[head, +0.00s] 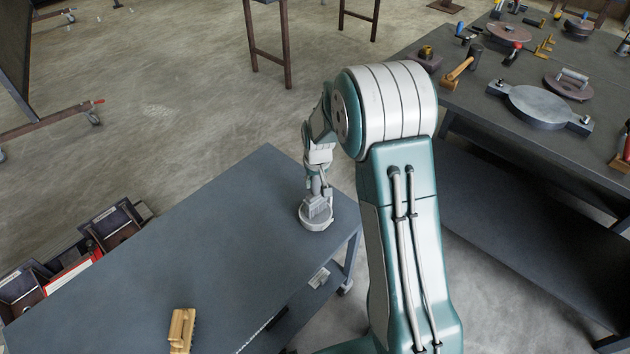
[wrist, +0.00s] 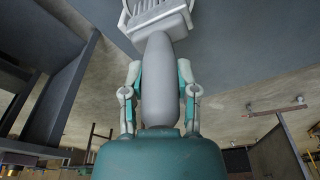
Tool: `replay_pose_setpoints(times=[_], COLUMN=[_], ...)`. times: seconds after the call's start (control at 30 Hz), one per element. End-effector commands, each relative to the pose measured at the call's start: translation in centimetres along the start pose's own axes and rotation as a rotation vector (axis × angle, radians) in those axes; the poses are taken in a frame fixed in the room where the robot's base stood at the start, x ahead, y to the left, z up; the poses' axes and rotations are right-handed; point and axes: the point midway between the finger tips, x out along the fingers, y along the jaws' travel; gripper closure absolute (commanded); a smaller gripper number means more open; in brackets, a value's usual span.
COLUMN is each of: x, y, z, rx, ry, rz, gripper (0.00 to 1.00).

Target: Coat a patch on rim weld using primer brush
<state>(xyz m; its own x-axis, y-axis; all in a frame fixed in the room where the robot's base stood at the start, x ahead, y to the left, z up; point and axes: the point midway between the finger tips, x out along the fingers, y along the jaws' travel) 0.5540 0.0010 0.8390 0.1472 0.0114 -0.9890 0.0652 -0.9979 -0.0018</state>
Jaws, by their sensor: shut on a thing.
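My gripper (head: 317,183) points down over the near right corner of the grey table. In the wrist view its two fingers (wrist: 159,82) are shut on either side of a thick grey handle. The handle belongs to what looks like the primer brush (wrist: 157,50), with a pale, ridged head at the top of that view. In the head view the brush head (head: 318,204) is over or in a round, pale, shallow container (head: 316,220) on the table; I cannot tell whether it touches. I cannot make out a rim weld in either view.
The grey table (head: 215,240) is mostly bare. A wooden-backed brush (head: 181,331) lies near its front edge. Open bins (head: 112,225) stand along its left side. A dark bench (head: 490,100) at right holds a grey disc with lugs (head: 545,105), a mallet (head: 462,68) and several tools.

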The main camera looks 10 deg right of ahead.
Motion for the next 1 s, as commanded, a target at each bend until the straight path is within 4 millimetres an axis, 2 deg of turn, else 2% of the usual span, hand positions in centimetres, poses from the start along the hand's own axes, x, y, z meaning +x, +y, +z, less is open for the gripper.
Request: replay_pose_setpoints(times=[0.8,1.0], x=[-5.8,-6.5], y=[0.0,0.0], z=[-1.0,-1.1], rx=[0.0,0.0], ry=[0.007,0.006], rz=[0.001,0.001], gripper=[1.0,1.0])
